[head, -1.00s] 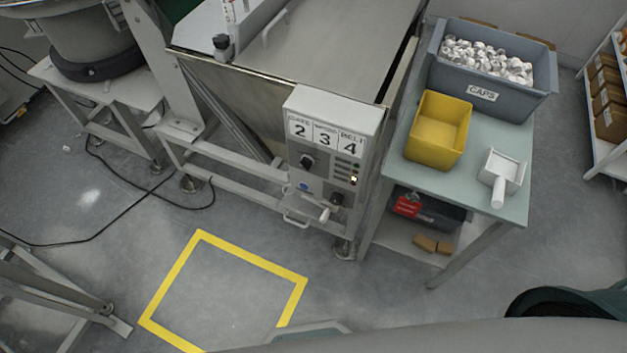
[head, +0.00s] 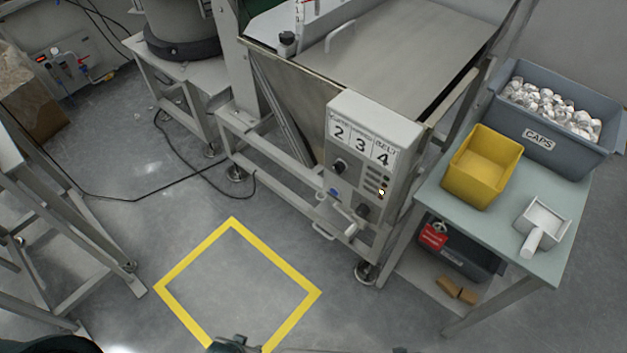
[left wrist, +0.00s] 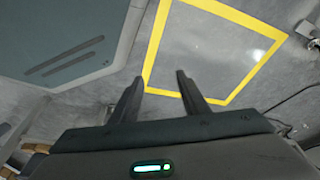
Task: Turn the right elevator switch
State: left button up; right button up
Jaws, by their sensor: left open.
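The grey control box (head: 372,150) stands on the front of the steel hopper frame, with labels 2, 3 and 4 on top. A black knob (head: 339,167) is at its upper left, and a second black knob (head: 362,211) is at its lower right beside a light lever handle (head: 338,212). The small label text is too blurred to tell which is the elevator switch. My left gripper (left wrist: 160,76) is open and empty over the floor in the left wrist view. Part of it shows at the bottom of the head view (head: 234,344), well below the box. My right gripper is not visible.
A yellow floor square (head: 172,285) lies in front of the hopper frame. At the right, a table (head: 430,195) holds a yellow bin (head: 482,168), a grey CAPS crate (head: 570,153) and a white scoop (head: 541,222). A metal frame (head: 70,215) stands left. The floor between is clear.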

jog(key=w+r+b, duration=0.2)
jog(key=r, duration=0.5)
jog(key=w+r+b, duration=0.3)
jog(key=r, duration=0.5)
pick_arm(q)
jog(key=w+d+r+t+h, duration=0.1)
jog(key=w+r+t, duration=0.35)
jog(key=r, duration=0.75)
jog(key=w+d+r+t, duration=0.1)
jog(key=w+r+t, duration=0.1)
jog(key=w+r, duration=0.75)
jog(key=w+d+r+t+h, duration=0.1)
jog(key=w+r+t, duration=0.3)
jog(key=r, duration=0.9)
jog(key=w+d+r+m+t+h, duration=0.1)
jog(key=w+d+r+m+h, duration=0.1)
jog(key=d+r+h, duration=0.6)
jog(key=shift+d+m, duration=0.3)
jog(key=shift+m, duration=0.1)
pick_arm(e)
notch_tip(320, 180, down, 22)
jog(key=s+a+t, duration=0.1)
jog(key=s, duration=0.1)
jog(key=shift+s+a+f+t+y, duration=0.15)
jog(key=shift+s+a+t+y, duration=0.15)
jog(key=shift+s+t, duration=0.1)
pick_arm(q)
jog(key=shift+r, duration=0.1)
jog(key=shift+w, duration=0.2)
